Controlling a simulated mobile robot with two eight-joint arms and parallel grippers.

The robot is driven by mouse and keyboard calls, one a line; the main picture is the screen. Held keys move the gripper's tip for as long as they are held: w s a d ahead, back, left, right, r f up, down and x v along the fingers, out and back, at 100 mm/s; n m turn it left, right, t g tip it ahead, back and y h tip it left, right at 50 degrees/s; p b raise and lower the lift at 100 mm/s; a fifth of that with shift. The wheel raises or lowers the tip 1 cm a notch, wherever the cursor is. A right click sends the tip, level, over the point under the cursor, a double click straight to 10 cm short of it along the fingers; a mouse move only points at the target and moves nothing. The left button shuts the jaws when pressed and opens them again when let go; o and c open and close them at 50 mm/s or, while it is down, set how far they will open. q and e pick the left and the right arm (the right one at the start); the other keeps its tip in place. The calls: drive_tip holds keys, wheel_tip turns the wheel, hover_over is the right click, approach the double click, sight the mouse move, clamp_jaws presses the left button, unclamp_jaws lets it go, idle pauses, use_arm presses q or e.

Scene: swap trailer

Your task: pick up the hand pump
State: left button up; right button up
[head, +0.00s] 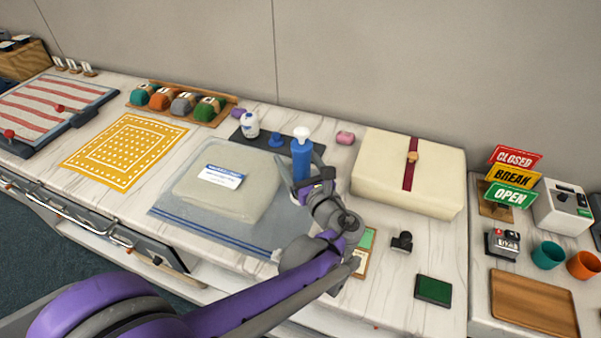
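The hand pump (301,152) stands upright in the head view, a blue cylinder with a white top, behind the right side of a clear zip bag. My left gripper (302,170) is at the pump, with one finger to each side of its blue body. The fingers look spread, with no clear grip on it. The pump's lower part is partly hidden by the gripper. My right gripper is not in view.
The clear bag (178,213) holds a pale folded item. A white bottle (250,125) and small blue item (277,140) stand left of the pump. A cream package (385,170) lies to the right. A green pad (433,290) is at the front right.

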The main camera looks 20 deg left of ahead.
use_arm(q)
clamp_jaws()
drive_tip(key=shift+r, duration=0.1)
idle(0.4)
